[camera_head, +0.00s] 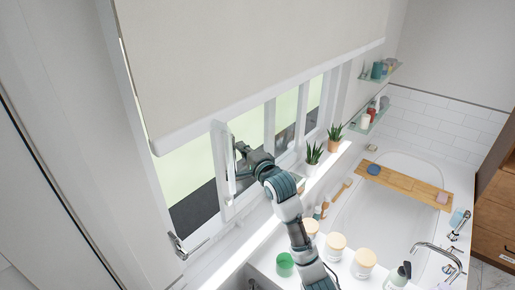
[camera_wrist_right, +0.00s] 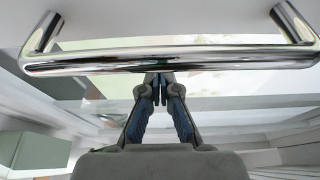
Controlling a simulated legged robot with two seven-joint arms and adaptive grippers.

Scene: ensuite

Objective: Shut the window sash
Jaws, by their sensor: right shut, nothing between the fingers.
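The white window sash (camera_head: 219,163) stands in the frame with a wide opening to its left that shows green and dark ground outside. A chrome bar handle (camera_head: 231,165) is on the sash's left upright; it spans the right wrist view as a shiny bar (camera_wrist_right: 170,62). My right gripper (camera_head: 240,151) is at this handle. In the wrist view its fingertips (camera_wrist_right: 160,84) are together with nothing between them, right at the bar's lower edge. I cannot tell whether they touch the bar. My left gripper is in neither view.
A roller blind (camera_head: 250,60) covers the upper window. A lever handle (camera_head: 184,246) sits on the lower left frame. Potted plants (camera_head: 335,137) stand on the sill to the right. Jars (camera_head: 335,241) and a green cup (camera_head: 285,264) stand near my right arm, beside the bathtub (camera_head: 385,215).

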